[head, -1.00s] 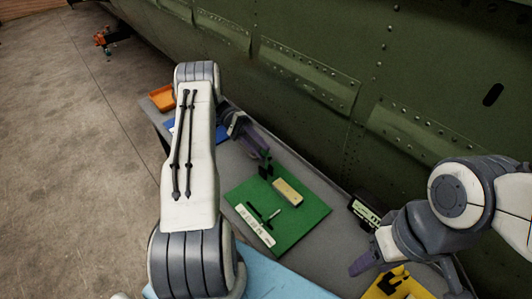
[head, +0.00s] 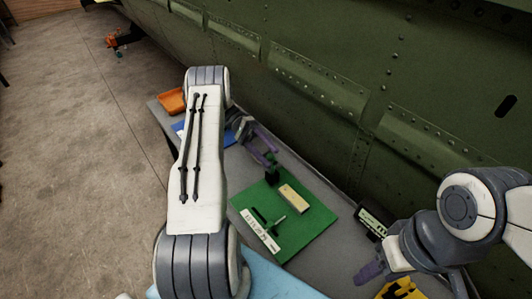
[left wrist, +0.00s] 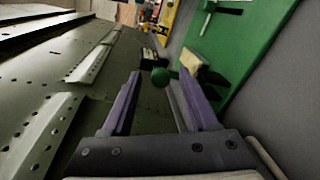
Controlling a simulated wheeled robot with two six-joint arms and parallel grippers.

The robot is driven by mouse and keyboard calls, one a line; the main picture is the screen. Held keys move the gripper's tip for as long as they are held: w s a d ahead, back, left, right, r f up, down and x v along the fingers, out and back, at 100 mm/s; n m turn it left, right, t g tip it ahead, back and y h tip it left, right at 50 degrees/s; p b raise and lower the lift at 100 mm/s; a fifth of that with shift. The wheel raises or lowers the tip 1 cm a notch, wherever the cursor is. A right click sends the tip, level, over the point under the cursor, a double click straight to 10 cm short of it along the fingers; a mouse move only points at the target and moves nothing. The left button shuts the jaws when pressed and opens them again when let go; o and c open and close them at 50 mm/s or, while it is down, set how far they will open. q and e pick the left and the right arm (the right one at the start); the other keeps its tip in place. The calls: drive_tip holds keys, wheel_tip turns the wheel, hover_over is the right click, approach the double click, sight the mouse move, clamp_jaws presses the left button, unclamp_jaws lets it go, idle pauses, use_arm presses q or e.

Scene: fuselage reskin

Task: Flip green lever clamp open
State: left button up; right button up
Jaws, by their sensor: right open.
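The green board (head: 315,222) lies on the grey table. A dark clamp (head: 271,178) stands at its far left edge, with a green part showing at its top. In the head view my left gripper (head: 268,150) is just above the clamp. My right gripper (head: 371,270) is open at the table's right side, away from the clamp.
A cream block (head: 294,199), a black lever with a silver tip (head: 273,223) and a white label strip (head: 262,232) are on the board. A dark device (head: 371,220) and a yellow object (head: 401,289) are on the right. An orange tray (head: 172,100) is at the far end. The green fuselage (head: 390,65) rises behind.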

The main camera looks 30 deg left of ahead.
use_arm(q)
drive_tip(key=r, duration=0.1)
drive_tip(key=d+r+p, duration=0.1)
drive_tip(key=r, duration=0.1)
drive_tip(key=r+p, duration=0.1)
drive_tip(key=r, duration=0.1)
drive_tip(key=shift+d+r, duration=0.2)
drive_tip(key=shift+d, duration=0.1)
drive_tip(key=d+r+b, duration=0.1)
drive_tip(key=d+r, duration=0.1)
drive_tip(key=d, duration=0.3)
drive_tip(key=s+d+r+b, duration=0.1)
drive_tip(key=d+r, duration=0.2)
drive_tip(key=d, duration=0.2)
drive_tip(key=shift+r, duration=0.3)
drive_tip(key=shift+s, duration=0.1)
